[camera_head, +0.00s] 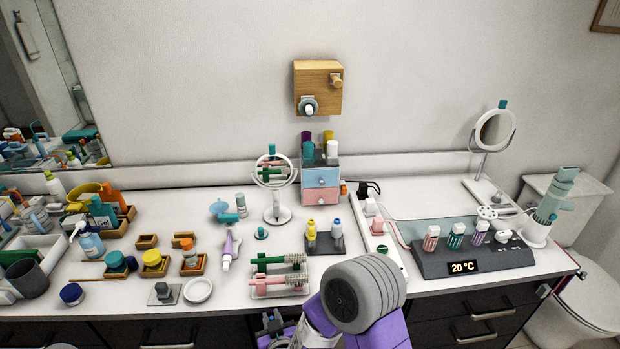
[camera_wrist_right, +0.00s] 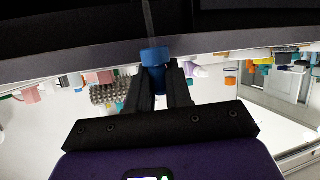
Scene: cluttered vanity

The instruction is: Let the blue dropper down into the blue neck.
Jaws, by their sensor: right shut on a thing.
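In the right wrist view, a blue dropper (camera_wrist_right: 154,57) sits between the two dark fingers of my right gripper (camera_wrist_right: 160,92), which is shut on it. A thin clear stem shows beyond its blue collar, toward the top of the picture. In the head view, my right gripper (camera_head: 272,322) is low at the bottom middle, in front of the vanity's front edge, partly hidden by my own wrist; the dropper cannot be made out there. My left gripper is not in view.
Near the front stand a rack with green and pink brushes (camera_head: 280,283), a white dish (camera_head: 198,290), a small grey block (camera_head: 163,293) and a blue jar (camera_head: 72,293). A dark stand (camera_head: 325,243) holds yellow and blue-topped bottles. A round mirror (camera_head: 275,172) stands behind.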

